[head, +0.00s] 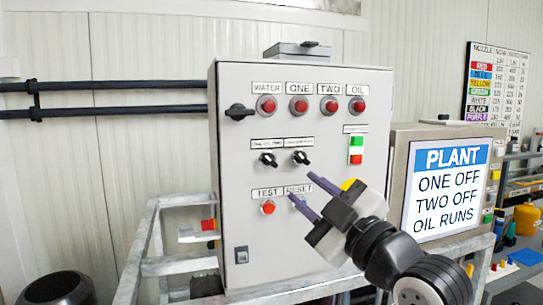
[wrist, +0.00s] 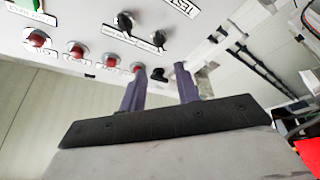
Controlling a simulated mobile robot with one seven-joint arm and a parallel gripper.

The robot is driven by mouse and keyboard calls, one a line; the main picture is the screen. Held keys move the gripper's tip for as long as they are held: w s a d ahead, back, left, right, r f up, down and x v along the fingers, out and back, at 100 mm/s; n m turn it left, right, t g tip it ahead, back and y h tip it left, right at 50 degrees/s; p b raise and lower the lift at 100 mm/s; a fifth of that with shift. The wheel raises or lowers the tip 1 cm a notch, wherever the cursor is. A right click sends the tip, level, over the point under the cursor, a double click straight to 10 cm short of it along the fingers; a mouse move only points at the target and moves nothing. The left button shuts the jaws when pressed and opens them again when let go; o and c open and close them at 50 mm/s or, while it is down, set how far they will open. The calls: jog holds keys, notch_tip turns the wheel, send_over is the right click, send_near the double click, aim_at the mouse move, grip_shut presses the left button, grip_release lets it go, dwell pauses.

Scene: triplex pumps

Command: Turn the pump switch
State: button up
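The grey control panel (head: 230,200) carries two black rotary knobs side by side, the left knob (head: 268,159) and the right knob (head: 301,157). Their labels are too small to read surely. A larger black handle (head: 239,112) sits at the panel's upper left edge. My gripper (head: 313,196) is open and empty, its two purple fingers in front of the panel's lower right, below the knobs. The wrist view sees the panel upside down; the left knob (wrist: 158,38) and right knob (wrist: 125,22) show beyond my fingertips (wrist: 160,67). The black handle (wrist: 158,73) appears between the fingers, its distance unclear.
Red buttons labelled WATER, ONE, TWO and OIL (head: 356,104) line the panel's top. A green and red button (head: 355,150) is at right, the TEST button (head: 268,207) below. A PLANT sign (head: 449,188) reads ONE OFF, TWO OFF, OIL RUNS. A metal frame (head: 150,240) stands below left.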

aim_at(270, 161)
jog(key=p+x, duration=0.3)
jog(key=x, duration=0.7)
jog(key=shift+s+r+p, duration=0.1)
jog(key=shift+p, duration=0.25)
jog(key=shift+w+a, duration=0.3)
jog(key=shift+w, duration=0.15)
grip_shut()
